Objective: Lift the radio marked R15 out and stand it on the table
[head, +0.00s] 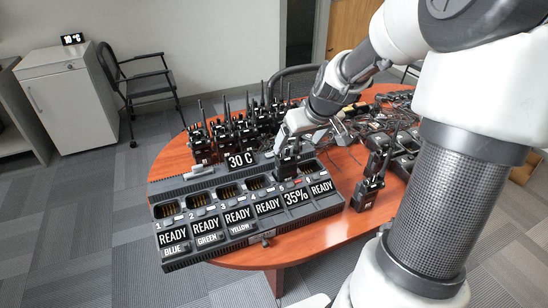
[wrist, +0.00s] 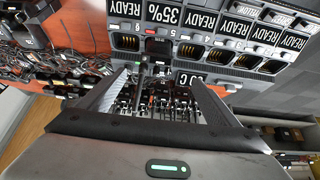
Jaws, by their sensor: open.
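A black multi-bay charger (head: 215,240) stands on the front of the table (head: 300,240). One black radio (head: 288,170) sits in its fifth bay, above the 35% display; the other bays look empty. My gripper (head: 288,148) is right over this radio, its fingers partly hiding it. In the wrist view, which is turned around, the radio's dark top and antenna (wrist: 158,46) show just beyond the open fingers of my gripper (wrist: 160,76), with nothing held. I cannot read a mark R15 on any radio.
Several upright radios (head: 230,130) crowd the table behind the charger, near a 30 C display (head: 241,160). Another radio (head: 368,190) stands right of the charger. Tangled cables (head: 375,118) lie at the back right. Bare wood shows at the table's front right.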

